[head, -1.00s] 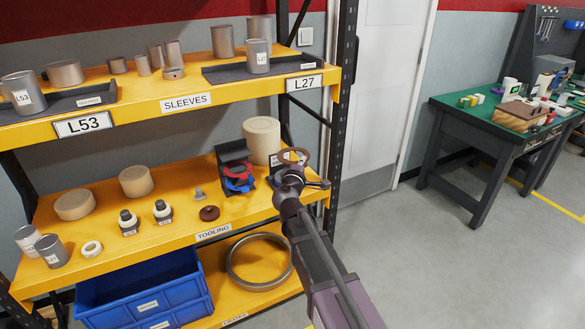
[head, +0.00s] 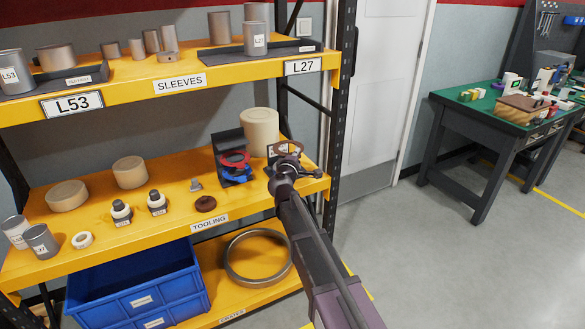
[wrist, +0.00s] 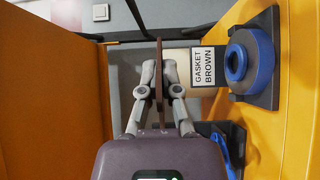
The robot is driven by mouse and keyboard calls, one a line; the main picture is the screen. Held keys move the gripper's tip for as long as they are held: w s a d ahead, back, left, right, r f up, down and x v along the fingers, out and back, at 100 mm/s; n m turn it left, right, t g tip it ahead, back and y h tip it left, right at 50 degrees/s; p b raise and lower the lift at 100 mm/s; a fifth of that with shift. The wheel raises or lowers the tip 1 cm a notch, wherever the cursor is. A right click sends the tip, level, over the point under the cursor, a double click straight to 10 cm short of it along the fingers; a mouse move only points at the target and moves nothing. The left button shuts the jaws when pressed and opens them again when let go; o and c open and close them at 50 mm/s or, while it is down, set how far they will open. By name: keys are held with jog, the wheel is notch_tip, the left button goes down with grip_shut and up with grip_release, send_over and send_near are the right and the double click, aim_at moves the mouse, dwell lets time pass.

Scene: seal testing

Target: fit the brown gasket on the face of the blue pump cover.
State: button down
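The brown gasket (head: 288,147) is a thin ring that stands above my gripper (head: 286,170) at the shelf's right end. In the wrist view the gasket (wrist: 159,55) shows edge-on between the two fingertips of my gripper (wrist: 159,75), which look closed on it. A label reading "GASKET BROWN" (wrist: 207,66) is close beyond it. Beside the label is a blue round part with a hollow centre (wrist: 238,62) on a dark plate; I cannot tell whether it is the pump cover. My arm hides that spot in the head view.
A black holder with a red ring (head: 235,158) and a blue ring (head: 236,177) stands just left of my gripper. A beige cylinder (head: 260,130) is behind. The upper shelf (head: 180,85) overhangs. A green-topped bench (head: 462,108) stands right, with clear floor before it.

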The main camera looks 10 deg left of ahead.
jog(key=w+f+b, duration=0.2)
jog(key=w+a+f+b, duration=0.1)
jog(key=w+f, duration=0.1)
jog(key=w, duration=0.1)
jog(key=w+f+b, duration=0.2)
jog(key=w+f, duration=0.1)
jog(key=shift+w+a+b, duration=0.1)
jog(key=shift+a+b, duration=0.2)
jog(key=shift+b, duration=0.05)
jog(key=shift+f+b, duration=1.9)
jog(key=shift+f+b, duration=0.4)
dwell(0.6)
jog(key=c, duration=0.7)
grip_release()
jog(key=shift+s+r, duration=0.15)
jog(key=shift+s, duration=0.05)
jog(key=shift+s+d, duration=0.15)
jog(key=shift+s+d+f, duration=0.2)
jog(key=shift+s+d, duration=0.3)
jog(key=shift+s, duration=0.2)
